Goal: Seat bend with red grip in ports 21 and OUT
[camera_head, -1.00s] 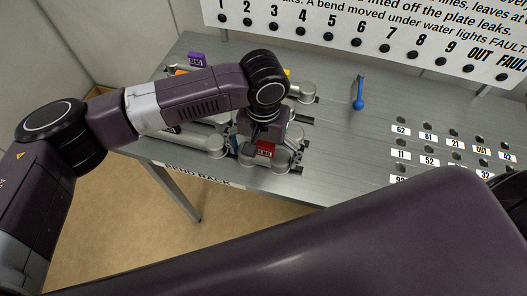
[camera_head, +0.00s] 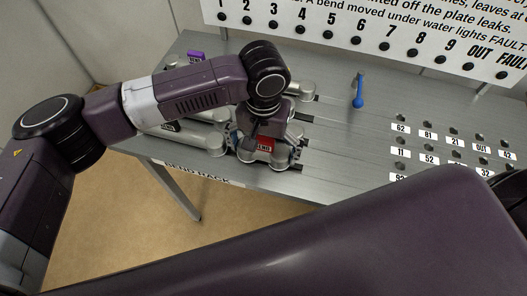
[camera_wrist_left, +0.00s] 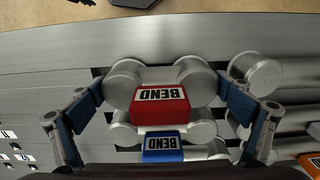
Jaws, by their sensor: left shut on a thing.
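The bend with the red grip (camera_head: 265,144) is a grey pipe piece at the front of the bend rack on the bench. It also shows in the middle of the left wrist view (camera_wrist_left: 160,104). My left gripper (camera_wrist_left: 162,118) is shut on it, one blue-padded finger at each side. In the head view the left gripper (camera_head: 262,135) partly hides the bend. I cannot tell whether the bend is clear of the rack. Port 21 (camera_head: 454,136) and port OUT (camera_head: 479,138) are neighbouring holes in the plate at the right, both uncovered. My right gripper is not visible.
A bend with a blue grip (camera_wrist_left: 163,146) lies close beside the red one. Other grey bends (camera_head: 200,137) and a purple-grip bend (camera_head: 196,57) are in the rack. A blue-ended tool (camera_head: 358,92) is on the bench.

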